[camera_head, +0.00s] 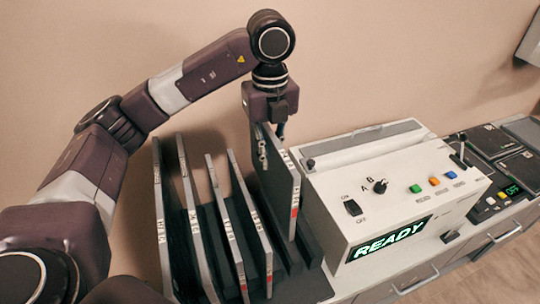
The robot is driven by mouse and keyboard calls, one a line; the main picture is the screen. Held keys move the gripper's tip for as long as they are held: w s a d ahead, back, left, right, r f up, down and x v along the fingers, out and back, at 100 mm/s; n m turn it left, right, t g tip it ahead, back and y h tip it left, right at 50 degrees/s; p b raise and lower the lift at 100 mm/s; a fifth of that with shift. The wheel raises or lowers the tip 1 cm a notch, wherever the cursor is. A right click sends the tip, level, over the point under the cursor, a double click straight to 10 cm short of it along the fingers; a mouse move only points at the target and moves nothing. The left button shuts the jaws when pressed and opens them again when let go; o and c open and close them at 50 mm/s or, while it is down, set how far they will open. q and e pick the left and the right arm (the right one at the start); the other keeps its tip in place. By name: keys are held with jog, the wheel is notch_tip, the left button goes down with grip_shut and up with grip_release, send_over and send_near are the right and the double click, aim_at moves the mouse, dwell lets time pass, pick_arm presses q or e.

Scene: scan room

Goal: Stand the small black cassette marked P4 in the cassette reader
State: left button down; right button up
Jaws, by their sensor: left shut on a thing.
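My left gripper (271,148) points down over the dark rack and is shut on the top of a tall, thin grey cassette (284,188). This cassette stands upright, with a label and a red mark on its front edge; its lettering is too small to read. I cannot tell whether its lower end is still seated in the rack slot. The white cassette reader (330,218) stands just to the right, with a lit READY display and a long slot-like recess on its top. I cannot make out a P4 mark on anything. My right gripper is not in view.
Several other tall cassettes (227,225) stand in the dark rack (304,283) to the left. A dark unit (497,140) with coloured buttons and a green OFF display is right of the reader. Drawers (503,240) are below. The wall is close behind.

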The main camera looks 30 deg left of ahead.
aim_at(270, 131)
pick_arm(q)
jog(key=shift+r+p, duration=2.7)
jog(key=shift+r, duration=0.8)
